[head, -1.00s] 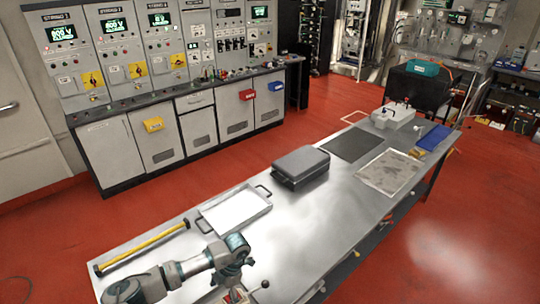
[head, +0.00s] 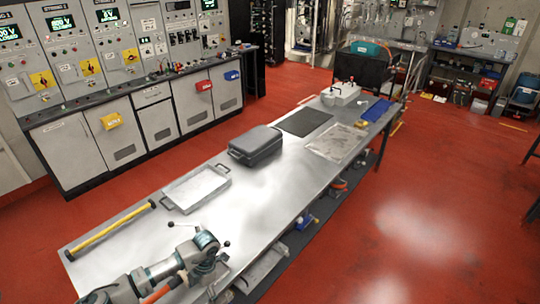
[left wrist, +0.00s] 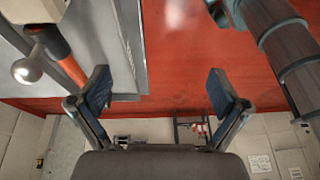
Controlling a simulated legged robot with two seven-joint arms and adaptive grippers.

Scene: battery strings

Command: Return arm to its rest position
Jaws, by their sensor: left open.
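My left arm (head: 130,285) reaches in from the bottom left in the head view, over the near end of the steel workbench (head: 240,205). Its teal-and-grey joint (head: 205,240) is near the bench's left end, in front of the white tray. In the left wrist view my left gripper (left wrist: 160,92) has its two fingers wide apart with nothing between them. Red floor shows beyond the fingers. In the head view I cannot make out its fingertips. My right gripper is in neither view.
On the bench are a yellow bar (head: 110,228), a white tray (head: 198,188), a dark grey case (head: 255,145) and a black mat (head: 303,122). Open red floor (head: 410,200) lies right of the bench.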

